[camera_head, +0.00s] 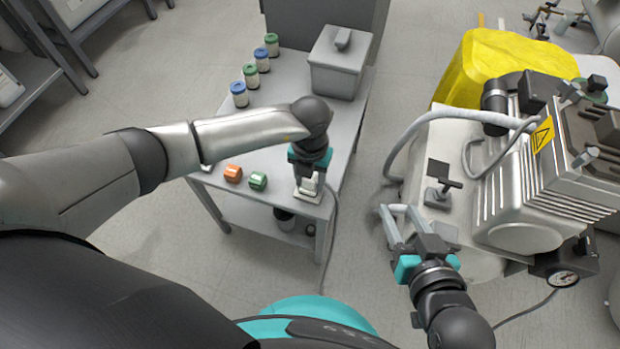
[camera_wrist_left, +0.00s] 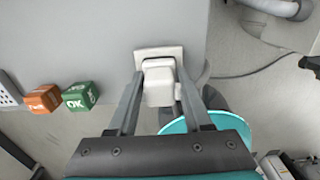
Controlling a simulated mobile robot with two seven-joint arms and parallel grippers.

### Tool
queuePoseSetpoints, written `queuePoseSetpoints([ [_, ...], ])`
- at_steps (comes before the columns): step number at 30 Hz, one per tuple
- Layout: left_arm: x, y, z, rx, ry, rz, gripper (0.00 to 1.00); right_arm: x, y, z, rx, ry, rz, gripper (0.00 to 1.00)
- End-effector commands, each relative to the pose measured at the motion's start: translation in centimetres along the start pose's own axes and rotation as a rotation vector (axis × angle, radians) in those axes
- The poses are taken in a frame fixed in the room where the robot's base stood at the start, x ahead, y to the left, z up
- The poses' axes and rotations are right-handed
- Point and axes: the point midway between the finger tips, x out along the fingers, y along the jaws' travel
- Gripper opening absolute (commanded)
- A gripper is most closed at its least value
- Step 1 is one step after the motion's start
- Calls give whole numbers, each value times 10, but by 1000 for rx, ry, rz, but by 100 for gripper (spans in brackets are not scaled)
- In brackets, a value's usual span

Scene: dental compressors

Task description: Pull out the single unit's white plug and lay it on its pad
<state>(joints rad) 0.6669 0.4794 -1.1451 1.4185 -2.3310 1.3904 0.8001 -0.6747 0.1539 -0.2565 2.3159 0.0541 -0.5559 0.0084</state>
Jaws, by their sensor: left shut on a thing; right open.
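My left gripper (camera_head: 308,183) reaches down at the front end of the grey table (camera_head: 345,125). It is shut on the white plug (camera_wrist_left: 158,85), which shows between the fingers in the left wrist view. The plug is at a pale square plate (camera_wrist_left: 146,51), which looks like a pad; I cannot tell whether the plug touches it. The plate also shows under the gripper in the head view (camera_head: 306,198). A grey cable (camera_head: 331,240) runs from there down to the floor. My right gripper (camera_head: 398,212) is open and empty beside the compressor tank (camera_head: 470,260).
An orange block (camera_head: 232,173) and a green block (camera_head: 257,181) lie left of the plate. Several lidded jars (camera_head: 250,77) and a grey lidded box (camera_head: 337,65) stand farther back. The compressor (camera_head: 530,185) with its hose and a yellow cover (camera_head: 490,65) fill the right.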

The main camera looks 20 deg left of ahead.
Motion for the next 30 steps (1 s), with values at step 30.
queuePoseSetpoints([
  [30, -2, 0, 0, 0, 0, -1, 0, -3, 12, 10, -13, -115, 32, 50],
])
